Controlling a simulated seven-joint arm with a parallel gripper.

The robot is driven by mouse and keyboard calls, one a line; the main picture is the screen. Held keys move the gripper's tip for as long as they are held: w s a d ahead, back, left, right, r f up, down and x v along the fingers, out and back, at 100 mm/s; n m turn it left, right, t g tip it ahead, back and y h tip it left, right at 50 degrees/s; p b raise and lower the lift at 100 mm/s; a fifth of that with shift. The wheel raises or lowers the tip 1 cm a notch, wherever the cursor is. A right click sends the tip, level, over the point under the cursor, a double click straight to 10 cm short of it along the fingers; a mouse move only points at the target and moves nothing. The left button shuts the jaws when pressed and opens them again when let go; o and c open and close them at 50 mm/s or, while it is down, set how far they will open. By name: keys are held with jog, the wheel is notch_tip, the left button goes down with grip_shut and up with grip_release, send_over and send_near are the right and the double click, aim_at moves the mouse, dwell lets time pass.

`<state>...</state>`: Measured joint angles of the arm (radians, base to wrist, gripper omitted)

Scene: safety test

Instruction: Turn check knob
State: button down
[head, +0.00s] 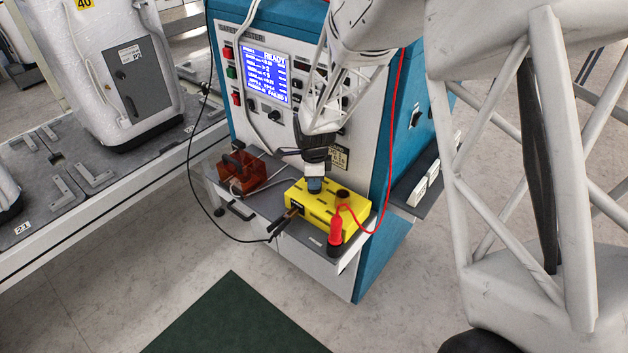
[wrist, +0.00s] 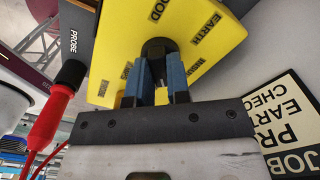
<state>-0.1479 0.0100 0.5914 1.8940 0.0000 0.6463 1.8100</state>
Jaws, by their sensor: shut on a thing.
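A yellow box (head: 325,213) sits on the grey shelf of the blue and white test cabinet. It also fills the top of the wrist view (wrist: 215,25), with printed labels such as EARTH. A black knob (wrist: 155,46) stands on its face. My gripper (wrist: 160,82) has its two blue fingers closed around this knob. In the head view my gripper (head: 314,185) reaches down onto the top of the yellow box, and the knob is hidden there behind the fingers. The knob's exact angle cannot be told.
A red probe (head: 336,230) with a red cable stands at the box's front right. A black clip (head: 283,222) is at its left. A reddish-brown box (head: 242,171) sits on the shelf's left. The cabinet screen (head: 266,74) reads READY. A bench (head: 60,225) stands at left.

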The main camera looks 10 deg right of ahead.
jog(key=m, duration=0.6)
jog(key=shift+m, duration=0.3)
jog(key=m, duration=0.5)
jog(key=shift+w+m, duration=0.1)
jog(key=shift+m, duration=0.3)
jog(key=c, duration=1.1)
grip_release()
jog(key=shift+r, duration=3.95)
jog(key=shift+d, duration=0.1)
